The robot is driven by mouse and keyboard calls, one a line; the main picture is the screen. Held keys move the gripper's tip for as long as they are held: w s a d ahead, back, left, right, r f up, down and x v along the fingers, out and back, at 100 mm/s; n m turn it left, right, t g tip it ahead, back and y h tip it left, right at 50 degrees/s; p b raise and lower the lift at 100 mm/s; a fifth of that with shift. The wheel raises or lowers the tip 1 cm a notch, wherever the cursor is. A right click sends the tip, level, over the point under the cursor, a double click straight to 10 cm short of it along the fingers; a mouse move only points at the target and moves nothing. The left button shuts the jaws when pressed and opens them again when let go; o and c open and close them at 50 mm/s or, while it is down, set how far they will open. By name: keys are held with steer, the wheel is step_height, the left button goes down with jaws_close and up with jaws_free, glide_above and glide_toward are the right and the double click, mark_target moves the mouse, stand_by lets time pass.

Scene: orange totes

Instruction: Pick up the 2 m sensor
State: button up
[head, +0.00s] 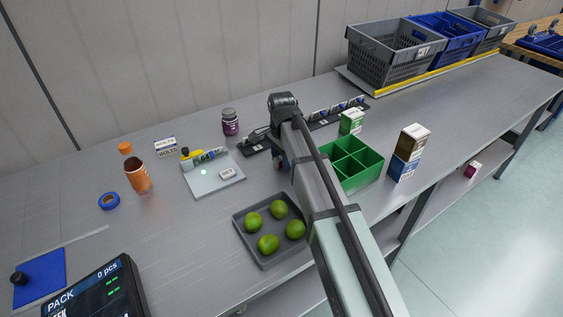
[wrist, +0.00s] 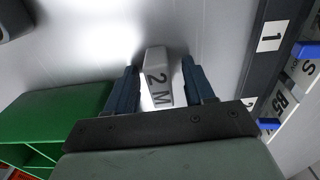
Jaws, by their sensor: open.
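The 2 m sensor, a small pale grey block marked "2 M" (wrist: 166,62), lies on the grey bench in the wrist view. My gripper (wrist: 160,75) is open, with one dark blue finger on each side of the block. I cannot tell whether either finger touches it.
A green divided box (wrist: 55,118) is at left in the wrist view, also in the head view (head: 352,187). A numbered dark strip (wrist: 270,50) is at right, with blue-tagged labelled pieces beyond it. A tray of limes (head: 243,225) stands left of my arm.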

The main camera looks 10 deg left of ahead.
jaws_close()
stand_by(0.5)
